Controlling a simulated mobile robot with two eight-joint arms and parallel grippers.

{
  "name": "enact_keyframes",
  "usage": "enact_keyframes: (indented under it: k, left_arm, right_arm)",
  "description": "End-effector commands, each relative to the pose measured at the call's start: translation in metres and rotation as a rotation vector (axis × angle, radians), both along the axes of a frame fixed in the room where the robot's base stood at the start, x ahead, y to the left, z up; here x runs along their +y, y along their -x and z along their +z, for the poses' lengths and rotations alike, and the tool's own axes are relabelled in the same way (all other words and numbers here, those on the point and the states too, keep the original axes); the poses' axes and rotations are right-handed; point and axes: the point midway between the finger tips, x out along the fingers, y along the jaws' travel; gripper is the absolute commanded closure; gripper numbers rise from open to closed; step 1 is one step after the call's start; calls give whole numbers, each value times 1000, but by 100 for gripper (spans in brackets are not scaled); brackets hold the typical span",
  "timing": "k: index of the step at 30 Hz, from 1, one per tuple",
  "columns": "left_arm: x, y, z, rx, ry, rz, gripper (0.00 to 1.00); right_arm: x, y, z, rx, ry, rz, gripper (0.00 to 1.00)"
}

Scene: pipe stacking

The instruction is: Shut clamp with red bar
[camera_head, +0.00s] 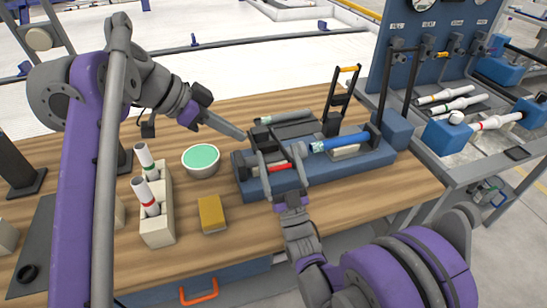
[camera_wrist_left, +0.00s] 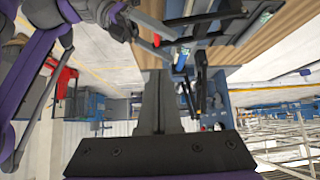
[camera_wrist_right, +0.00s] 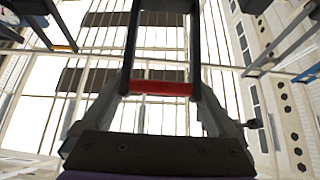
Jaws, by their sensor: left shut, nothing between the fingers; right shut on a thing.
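The clamp's red bar (camera_head: 277,168) lies low at the left part of the blue fixture (camera_head: 262,190). In the right wrist view the red bar (camera_wrist_right: 160,88) crosses between two dark clamp arms. My right gripper (camera_head: 284,160) is shut on the clamp, with a finger at each side of the red bar. My left gripper (camera_head: 243,136) is shut and empty, behind and left of the clamp. The clamp's lower parts are partly hidden by my right gripper.
A blue pipe (camera_head: 340,142) lies in the fixture's right part. A second clamp with an orange bar (camera_head: 349,68) stands upright behind it. A green-filled bowl (camera_head: 201,160), a white-pipe holder (camera_head: 157,225) and a yellow block (camera_head: 211,213) stand left. A blue panel rises at right.

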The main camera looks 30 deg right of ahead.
Motion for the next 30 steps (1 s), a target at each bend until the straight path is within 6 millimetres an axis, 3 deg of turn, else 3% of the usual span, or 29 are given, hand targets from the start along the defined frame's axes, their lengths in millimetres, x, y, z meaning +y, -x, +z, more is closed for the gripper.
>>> enact_keyframes:
  k: [8,22,30]
  left_arm:
    - [-22,6,1,-23,35,-70,100]
    - [-86,20,-65,-24,34,-69,100]
    - [-84,18,-98,-22,34,-65,100]
  right_arm:
    - [0,3,1,-7,2,0,100]
    - [0,3,1,-7,1,-1,100]
    - [0,3,1,-7,1,-1,100]
